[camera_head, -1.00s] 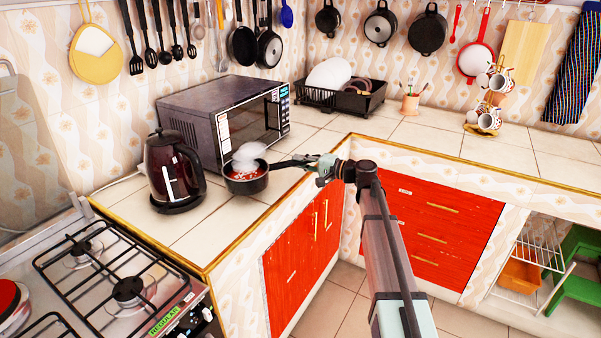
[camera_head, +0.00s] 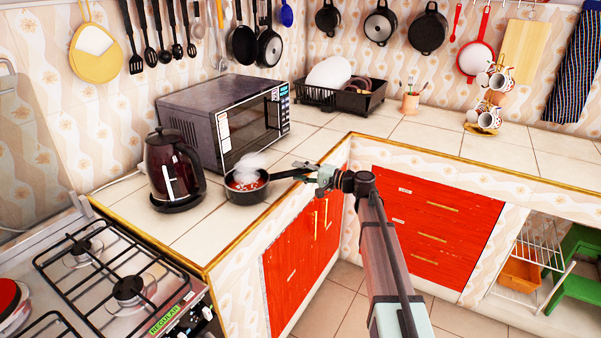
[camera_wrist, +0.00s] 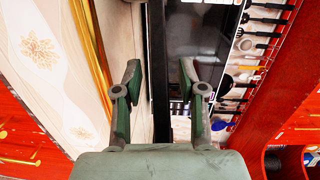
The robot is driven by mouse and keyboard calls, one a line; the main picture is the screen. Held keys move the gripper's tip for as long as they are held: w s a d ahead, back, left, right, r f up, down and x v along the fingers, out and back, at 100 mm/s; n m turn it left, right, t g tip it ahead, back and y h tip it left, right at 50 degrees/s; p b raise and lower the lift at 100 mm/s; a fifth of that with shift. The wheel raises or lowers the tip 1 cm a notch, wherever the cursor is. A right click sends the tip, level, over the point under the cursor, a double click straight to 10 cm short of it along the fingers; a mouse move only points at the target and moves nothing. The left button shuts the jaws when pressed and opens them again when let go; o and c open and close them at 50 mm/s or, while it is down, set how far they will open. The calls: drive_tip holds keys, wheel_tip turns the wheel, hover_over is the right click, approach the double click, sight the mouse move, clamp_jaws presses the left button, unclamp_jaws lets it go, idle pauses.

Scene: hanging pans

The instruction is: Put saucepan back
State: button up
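The black saucepan (camera_head: 240,196) has red contents with white steam above it. It appears to rest level on the tiled counter, to the right of the kettle and in front of the microwave. Its dark handle (camera_head: 285,175) points right, toward my gripper (camera_head: 305,171). In the wrist view my gripper (camera_wrist: 158,88) has its two fingers apart. A dark strip runs between the fingers; I cannot tell whether it is the handle. The pan's bowl does not show in the wrist view.
A dark kettle (camera_head: 170,168) stands close left of the pan, and a microwave (camera_head: 200,100) behind it. The gas stove (camera_head: 100,285) is at lower left. Several pans (camera_head: 429,30) and utensils hang on the walls. The right counter (camera_head: 440,137) has free room.

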drive_tip(key=shift+r, duration=0.1)
drive_tip(key=shift+s+d, duration=0.1)
drive_tip(key=f+b+v, duration=0.1)
drive_tip(key=v, duration=1.1)
drive_tip(key=s+a+f+g+h, duration=0.1)
drive_tip(key=s+f+g+h, duration=0.1)
drive_tip(key=s+f, duration=0.85)
drive_tip(key=s+a+f+g+h, duration=0.2)
drive_tip(key=s+f, duration=0.3)
drive_tip(key=f, duration=1)
drive_tip(key=s+a+f+g+h, duration=0.1)
drive_tip(key=s+f+g+h, duration=0.2)
drive_tip(key=s+f, duration=0.7)
drive_tip(key=s+d+f+n+g+h, duration=0.1)
drive_tip(key=s+d+f+g+h, duration=0.1)
drive_tip(key=s+f, duration=0.65)
drive_tip(key=s+d+f+n+g+h, duration=0.1)
drive_tip(key=s+f+g+h, duration=0.1)
drive_tip(key=s+f, duration=0.65)
drive_tip(key=s+d+f+n+g+h, duration=0.1)
drive_tip(key=s+d+h, duration=0.1)
drive_tip(key=s, duration=0.7)
drive_tip(key=s+d+f+n+g+h, duration=0.1)
drive_tip(key=s+d, duration=0.3)
drive_tip(key=s, duration=0.6)
drive_tip(key=shift+d+f+n+g+h, duration=0.2)
drive_tip(key=shift+f+n+g+h, duration=0.2)
drive_tip(key=shift+g+h, duration=0.35)
